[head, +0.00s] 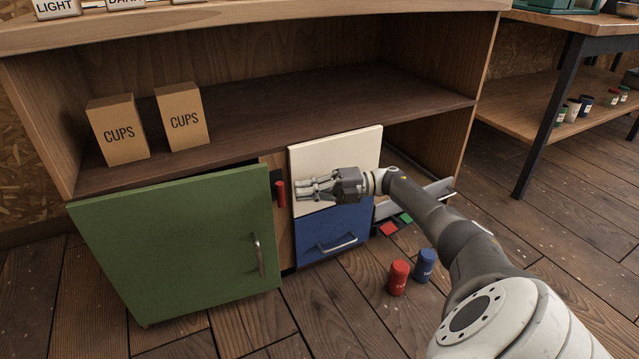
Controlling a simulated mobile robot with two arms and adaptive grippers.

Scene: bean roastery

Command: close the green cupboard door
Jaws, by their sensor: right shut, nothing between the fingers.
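The green cupboard door (180,240) is at the lower left of the cabinet, with a metal bar handle (258,255) near its right edge. A dark gap shows above its top edge towards the right, so it stands a little ajar. My right gripper (300,188) is shut and empty, its fingers pointing left in front of the cream panel (340,150). It is to the right of the green door and apart from it. My left gripper is out of view.
A red piece (280,193) sits on the post between door and fingertips. A blue drawer (325,238) is below the cream panel. Red (398,278) and blue (425,265) canisters stand on the floor near my right arm. Boxes marked CUPS (118,130) stand on the shelf.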

